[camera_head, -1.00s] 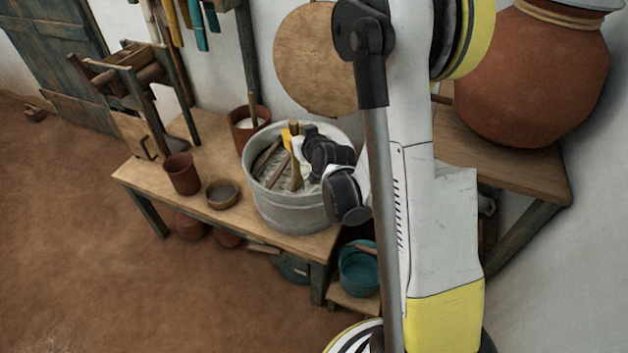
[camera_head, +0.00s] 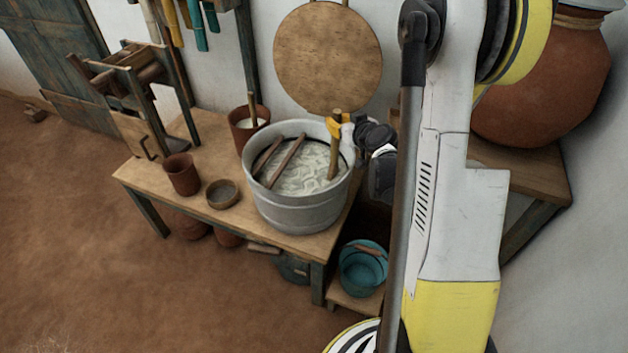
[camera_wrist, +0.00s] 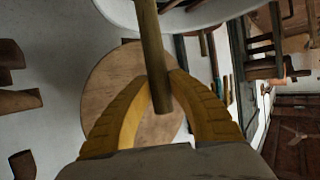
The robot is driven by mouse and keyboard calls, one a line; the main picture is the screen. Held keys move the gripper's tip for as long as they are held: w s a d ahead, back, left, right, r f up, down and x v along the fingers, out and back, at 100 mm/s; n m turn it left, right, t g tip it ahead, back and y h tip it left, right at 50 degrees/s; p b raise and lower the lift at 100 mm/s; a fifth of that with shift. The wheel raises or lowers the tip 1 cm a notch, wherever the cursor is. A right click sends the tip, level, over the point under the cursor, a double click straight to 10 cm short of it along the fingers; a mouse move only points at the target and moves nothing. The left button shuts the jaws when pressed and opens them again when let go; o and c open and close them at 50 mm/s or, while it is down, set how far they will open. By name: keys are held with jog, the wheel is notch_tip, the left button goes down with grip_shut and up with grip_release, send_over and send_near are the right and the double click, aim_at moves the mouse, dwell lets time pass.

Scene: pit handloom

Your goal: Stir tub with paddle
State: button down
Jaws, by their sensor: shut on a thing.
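The tub (camera_head: 300,213) is a round grey metal vessel on the wooden table, filled with whitish, wrinkled wet stuff. My gripper (camera_head: 338,118) is at the tub's right back rim with its yellow fingers around the wooden paddle (camera_head: 334,160). The paddle stands nearly upright, its lower part inside the tub at the right side. In the wrist view, the yellow fingers (camera_wrist: 158,95) close on the paddle's round shaft (camera_wrist: 153,45), and part of the tub's pale rim (camera_wrist: 205,14) shows at the top. The paddle's lower end is hidden in the contents.
Two sticks (camera_head: 286,160) lie across the tub's left side. A brown pot (camera_head: 247,128) with a stick, a brown cup (camera_head: 182,174) and a small bowl (camera_head: 222,194) stand left of it. A teal bucket (camera_head: 362,268) is below right. A round board (camera_head: 327,55) hangs behind.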

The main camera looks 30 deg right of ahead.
jog(key=w+a, duration=0.2)
jog(key=a, duration=1.2)
jog(key=s+d, duration=0.1)
jog(key=d, duration=0.6)
